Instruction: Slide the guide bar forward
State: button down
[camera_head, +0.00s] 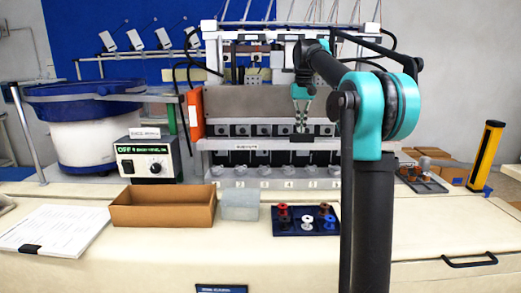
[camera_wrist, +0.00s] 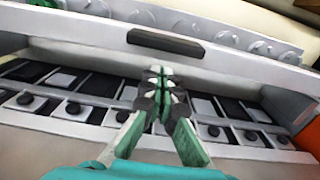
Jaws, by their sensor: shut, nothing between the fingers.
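The guide bar is a long pale bar across the front of the machine in the head view (camera_head: 222,144). It also spans the wrist view (camera_wrist: 80,30), with a dark handle (camera_wrist: 165,42) on it. My gripper (camera_head: 301,124) is shut and empty, pointing down at the machine front near the bar. In the wrist view my gripper (camera_wrist: 160,80) has its fingertips together, just short of the handle and over the row of slots. I cannot tell whether the fingertips touch the bar.
A row of square blocks with dark knobs (camera_wrist: 213,131) lies beneath my fingers. In front of the machine stand a brown box (camera_head: 162,210), a clear bin (camera_head: 239,205) and a dark tray with colored parts (camera_head: 280,227). An orange panel (camera_head: 195,115) edges the machine's left side.

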notch_tip(320, 180, up, 6)
jog(key=shift+f, duration=0.1)
dwell(0.4)
jog(key=shift+s, duration=0.15)
